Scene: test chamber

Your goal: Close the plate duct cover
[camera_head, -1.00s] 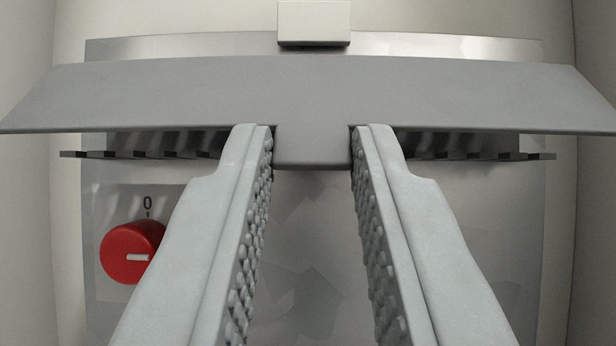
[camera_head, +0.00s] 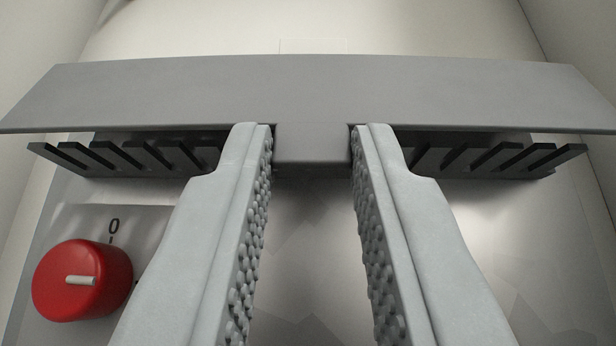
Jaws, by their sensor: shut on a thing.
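The plate duct cover (camera_head: 310,90) is a wide grey plate across the upper part of the view, with a short tab (camera_head: 312,143) at the middle of its near edge. My gripper (camera_head: 312,140) is shut on this tab, with one finger against each side of it. Behind and below the cover, the duct shows as dark slotted fins at the left (camera_head: 125,155) and at the right (camera_head: 490,158). The middle of the duct is hidden by the tab and my fingers.
A red knob (camera_head: 82,280) with a white pointer sits on the metal panel (camera_head: 300,250) at the lower left, below a "0" mark. Pale walls stand at the left and right. A faint pale block outline (camera_head: 313,46) shows behind the cover.

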